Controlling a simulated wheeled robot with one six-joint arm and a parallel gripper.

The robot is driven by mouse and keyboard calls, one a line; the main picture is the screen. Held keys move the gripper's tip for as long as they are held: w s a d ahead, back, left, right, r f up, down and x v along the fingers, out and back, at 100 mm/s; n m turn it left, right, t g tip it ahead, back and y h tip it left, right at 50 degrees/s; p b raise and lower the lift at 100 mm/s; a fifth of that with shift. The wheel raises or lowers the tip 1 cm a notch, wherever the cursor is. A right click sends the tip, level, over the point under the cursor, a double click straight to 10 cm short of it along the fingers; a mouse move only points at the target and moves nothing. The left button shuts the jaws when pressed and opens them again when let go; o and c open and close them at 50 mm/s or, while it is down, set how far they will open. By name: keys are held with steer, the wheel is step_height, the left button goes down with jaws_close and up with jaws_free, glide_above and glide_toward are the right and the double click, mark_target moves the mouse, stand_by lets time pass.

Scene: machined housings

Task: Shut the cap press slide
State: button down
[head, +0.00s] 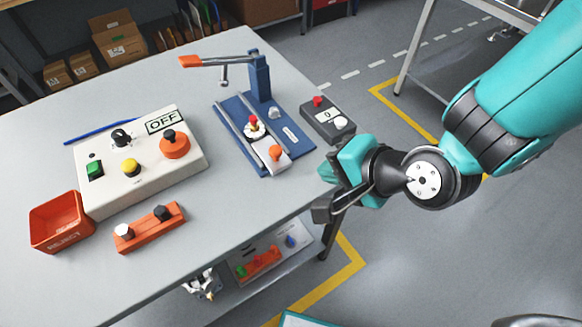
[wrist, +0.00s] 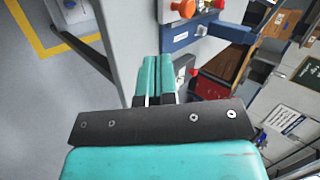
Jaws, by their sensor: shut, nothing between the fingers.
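The cap press (head: 260,78) stands on a blue base near the table's right edge, with an orange-tipped lever reaching left. Its pale slide (head: 272,160) lies between rails, out toward the near end of the base. An orange knob (head: 275,152) is on the slide, and a red-and-yellow-topped part sits behind it. The knob (wrist: 185,8) and blue base (wrist: 203,33) also show at the top of the wrist view. My gripper (head: 326,172) is shut and empty, right of the knob and apart from it. Its teal fingers (wrist: 155,62) lie together in the wrist view.
A dark counter box (head: 328,120) with a red button stands right of the press. A white control box (head: 130,160) marked OFF, an orange block (head: 150,228) and a red REJECT bin (head: 60,222) are to the left. Table surface between them is clear.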

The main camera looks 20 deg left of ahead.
mark_target(281, 157)
steer(key=b+x, duration=0.1)
steer(key=x, duration=0.5)
steer(key=shift+s+a+f+b, duration=0.15)
steer(key=shift+f+b, duration=0.1)
steer(key=shift+b, duration=0.15)
steer(key=shift+w+a+p, duration=0.15)
steer(key=shift+w+a, duration=0.2)
steer(key=shift+a, duration=0.3)
steer(key=shift+w+a+p, duration=0.15)
steer(key=shift+w+a, duration=0.25)
steer(key=shift+a, duration=0.3)
steer(key=shift+w+a+p, duration=0.15)
steer(key=shift+w+a, duration=0.2)
steer(key=shift+a, duration=0.3)
